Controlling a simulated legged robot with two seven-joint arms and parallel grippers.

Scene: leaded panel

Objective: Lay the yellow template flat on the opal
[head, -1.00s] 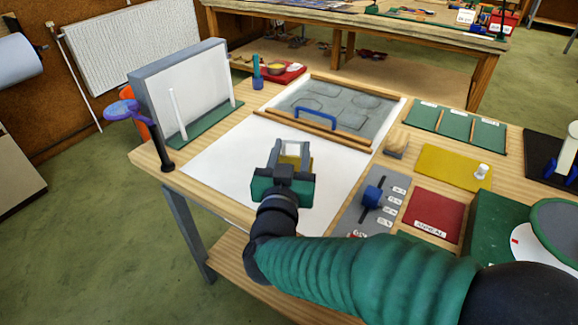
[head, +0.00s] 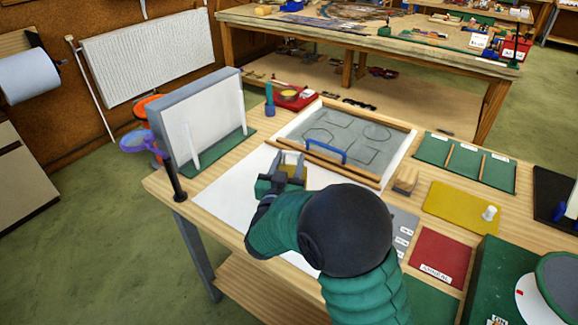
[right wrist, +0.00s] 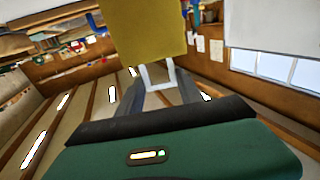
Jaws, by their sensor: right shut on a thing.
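My right gripper (head: 291,164) is over the far part of the white sheet on the bench, near the tray's left corner. It is shut on a white loop-like grip (right wrist: 157,76) joined to the yellow template (right wrist: 146,28). In the right wrist view the template shows as a broad yellow plate beyond the fingers. In the head view only a small yellow patch of it shows between the fingers. The white sheet (head: 222,192) lies flat, partly hidden by my arm. I cannot tell whether it is the opal. My left gripper is out of view.
A white panel (head: 205,115) stands upright at the left. A yellow mat (head: 455,203), wooden block (head: 405,180) and red mat (head: 440,253) lie at the right.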

